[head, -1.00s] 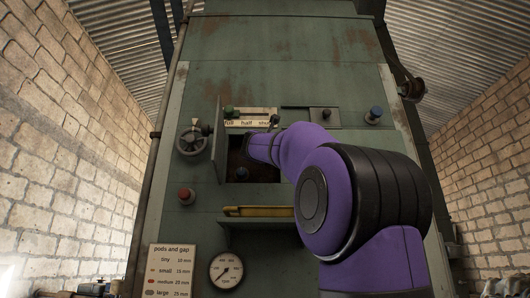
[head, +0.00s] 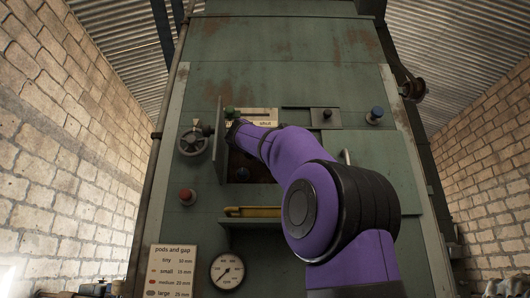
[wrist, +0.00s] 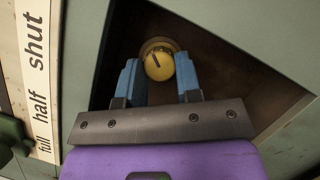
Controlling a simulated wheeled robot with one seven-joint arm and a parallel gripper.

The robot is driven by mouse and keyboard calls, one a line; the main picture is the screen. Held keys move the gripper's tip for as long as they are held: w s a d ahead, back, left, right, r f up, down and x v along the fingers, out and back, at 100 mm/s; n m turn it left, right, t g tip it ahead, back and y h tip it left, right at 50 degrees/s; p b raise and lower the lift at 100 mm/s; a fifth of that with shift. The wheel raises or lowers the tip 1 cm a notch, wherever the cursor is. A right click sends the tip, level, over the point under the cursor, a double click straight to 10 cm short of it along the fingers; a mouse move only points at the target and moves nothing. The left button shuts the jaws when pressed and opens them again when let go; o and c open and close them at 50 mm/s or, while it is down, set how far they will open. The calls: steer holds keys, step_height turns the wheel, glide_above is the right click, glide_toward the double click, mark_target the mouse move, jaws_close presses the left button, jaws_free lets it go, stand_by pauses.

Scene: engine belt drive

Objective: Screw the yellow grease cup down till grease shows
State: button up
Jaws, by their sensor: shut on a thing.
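The yellow grease cup (wrist: 160,67) shows in the wrist view as a round yellow cap with a dark mark on its face. It sits on a brownish round seat inside a dark opening in the green machine. My gripper (wrist: 159,75) has its two blue fingers on either side of the cup, shut on it. No grease can be made out around it. In the head view my purple arm reaches into the opening (head: 238,168), and the cup and fingertips are hidden there.
An open door panel (head: 219,140) stands at the opening's left, beside a handwheel (head: 193,141). A scale plate (wrist: 37,75) marked full, half, shut lies close by, with a green knob (head: 230,112). A shelf with a yellow bar (head: 252,211) juts out below.

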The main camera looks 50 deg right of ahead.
steer(key=shift+w+r+m+g+y, duration=0.1)
steer(key=shift+m+g+y, duration=0.3)
steer(key=shift+m, duration=1)
steer(key=shift+s+r+m+g+y, duration=0.15)
steer(key=shift+m+y, duration=0.45)
steer(key=shift+m, duration=0.8)
steer(key=shift+w+m+g+y, duration=0.15)
steer(key=shift+m+g+y, duration=0.3)
steer(key=shift+m, duration=0.95)
steer(key=o, duration=0.9)
